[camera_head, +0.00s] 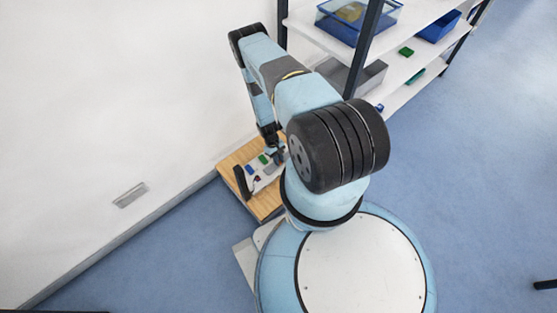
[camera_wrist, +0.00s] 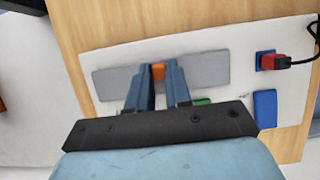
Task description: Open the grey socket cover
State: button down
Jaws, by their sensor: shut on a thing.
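In the wrist view, a long flat grey piece, which looks like the grey socket cover (camera_wrist: 208,69), lies on a white panel (camera_wrist: 262,108). A small orange tab (camera_wrist: 158,72) shows at its middle. My gripper (camera_wrist: 159,67) reaches over the grey piece, its two blue fingers shut on the orange tab. The fingers hide part of the grey piece, so I cannot tell whether it is lifted or what is under it. In the head view my gripper (camera_head: 277,152) is low over the panel, and my arm hides much of that side.
A red plug (camera_wrist: 272,62) with a black cable sits at a blue socket on the right. A blue piece (camera_wrist: 265,108) lies below it. A green piece (camera_wrist: 202,102) is partly behind my gripper. The panel lies on a wooden top (camera_head: 232,160) by the wall, near a shelf (camera_head: 405,84).

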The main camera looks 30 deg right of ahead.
dwell(0.3)
jog(key=s, duration=0.2)
jog(key=s+d, duration=0.1)
jog(key=s, duration=0.1)
jog(key=shift+s, duration=0.4)
jog(key=c, duration=1)
grip_release()
jog(key=shift+c, duration=0.2)
jog(key=shift+r, duration=0.1)
jog(key=v, duration=1.3)
jog(key=shift+r, duration=0.25)
jog(key=shift+a, duration=0.1)
